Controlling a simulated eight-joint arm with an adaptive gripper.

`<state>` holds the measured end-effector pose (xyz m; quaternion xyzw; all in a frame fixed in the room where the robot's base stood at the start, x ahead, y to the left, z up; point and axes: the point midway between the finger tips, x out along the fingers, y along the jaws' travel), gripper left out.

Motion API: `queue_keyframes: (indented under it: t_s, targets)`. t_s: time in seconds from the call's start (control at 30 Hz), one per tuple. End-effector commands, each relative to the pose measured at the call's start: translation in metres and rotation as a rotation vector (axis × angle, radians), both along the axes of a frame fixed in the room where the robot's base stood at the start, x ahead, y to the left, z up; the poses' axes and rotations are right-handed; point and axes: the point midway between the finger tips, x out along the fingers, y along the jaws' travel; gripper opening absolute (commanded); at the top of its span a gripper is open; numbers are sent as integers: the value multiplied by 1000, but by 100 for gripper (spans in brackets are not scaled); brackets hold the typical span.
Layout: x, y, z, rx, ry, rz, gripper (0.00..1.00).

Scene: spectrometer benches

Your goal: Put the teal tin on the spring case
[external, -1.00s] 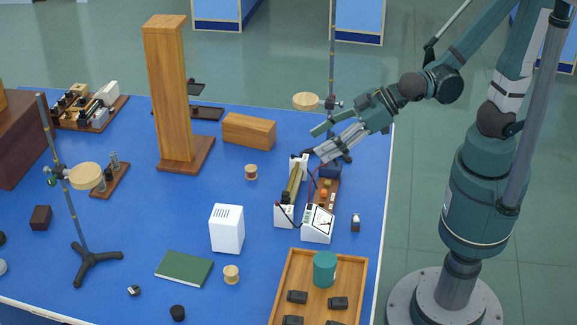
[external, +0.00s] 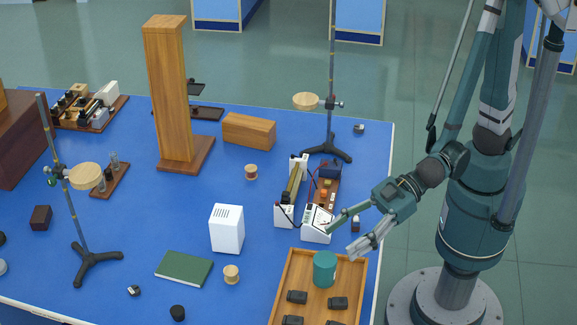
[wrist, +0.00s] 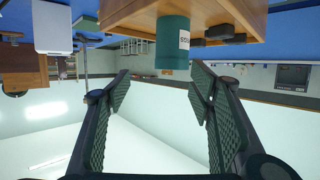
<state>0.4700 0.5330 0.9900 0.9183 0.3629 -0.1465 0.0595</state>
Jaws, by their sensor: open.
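The teal tin (external: 325,270) stands upright at the back of a wooden tray (external: 362,280) near the table's front right. In the wrist view the tin (wrist: 172,42) appears upside down, with a pale label, beyond the fingertips. My gripper (external: 345,237) is open and empty, above and just behind the tray's right side, apart from the tin. Its two fingers (wrist: 160,85) are spread in the wrist view. No label marks the spring case; I cannot tell whether it is the plain wooden box (external: 248,131) at the back or another case.
Several dark blocks (external: 297,297) share the tray. A meter and circuit board (external: 318,222) stand just behind it. A white box (external: 227,229), a green book (external: 184,268) and a tall wooden column (external: 168,90) stand left. A rod stand (external: 332,100) rises at the back right.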

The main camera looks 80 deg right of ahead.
Motion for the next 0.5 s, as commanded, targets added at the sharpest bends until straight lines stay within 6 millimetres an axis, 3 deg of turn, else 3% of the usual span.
queue_keyframes:
  t_s: [0.17,0.5]
  targets:
    - [-13,15,-8,13,-10,30,54]
    - [-14,16,-8,15,-11,33,54]
